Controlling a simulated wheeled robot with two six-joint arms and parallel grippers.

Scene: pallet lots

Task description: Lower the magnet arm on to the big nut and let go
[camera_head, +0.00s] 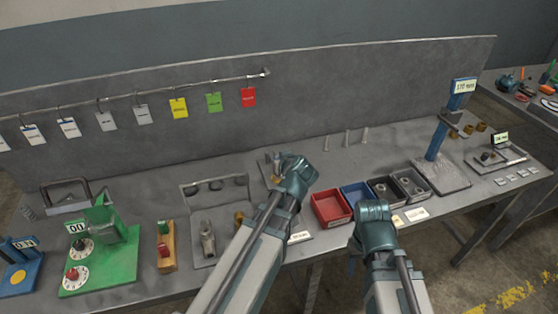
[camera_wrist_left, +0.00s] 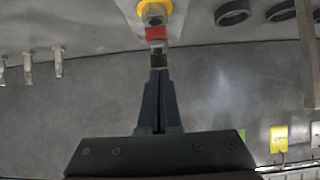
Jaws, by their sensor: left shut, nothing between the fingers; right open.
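My left gripper (camera_head: 296,172) is over the middle of the bench in the head view and hides most of what is under it. In the left wrist view its fingers (camera_wrist_left: 158,75) are shut together. Just beyond the tips is a small red block (camera_wrist_left: 156,33), which looks like part of the magnet arm. Past it, a metal nut-like piece (camera_wrist_left: 154,12) sits against a yellow ring at the top edge. I cannot tell whether the red block touches the nut. My right gripper (camera_head: 372,212) is in front of the bins, its fingertips hidden.
A red bin (camera_head: 331,207), a blue bin (camera_head: 355,190) and grey bins (camera_head: 410,183) stand right of my left gripper. A green stand (camera_head: 100,250) is at the left. Several pale pegs (camera_head: 346,138) stand behind. Coloured tags hang from a rail (camera_head: 150,93).

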